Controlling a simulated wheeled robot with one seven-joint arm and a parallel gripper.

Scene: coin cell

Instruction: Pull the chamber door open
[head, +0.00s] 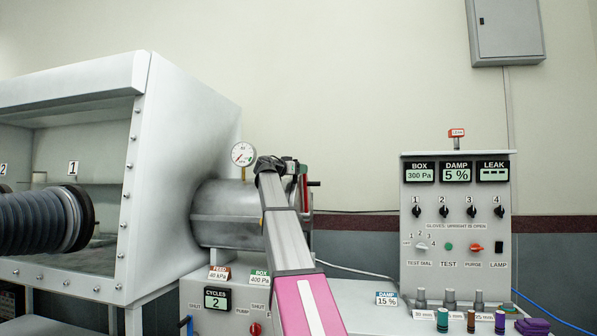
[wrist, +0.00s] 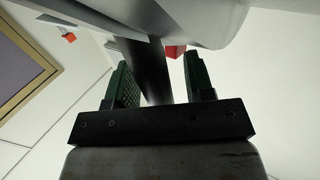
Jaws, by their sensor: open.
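The chamber is a grey steel cylinder (head: 222,215) joined to the right side of the white glove box. Its door is at the right end, mostly hidden behind my arm; a red upright part (head: 304,192) and a dark knob (head: 314,183) show there. My gripper (head: 290,166) is up at the top of that end, partly hidden by my wrist. In the wrist view my gripper (wrist: 156,72) has its green fingers apart. A dark bar (wrist: 148,68) runs between them in the picture; I cannot tell whether they touch it. A red piece (wrist: 175,51) shows beyond.
A gauge (head: 243,154) stands on the cylinder close left of my gripper. The glove box (head: 185,130) fills the left. A control panel (head: 457,225) stands right, with vials and a purple block in front.

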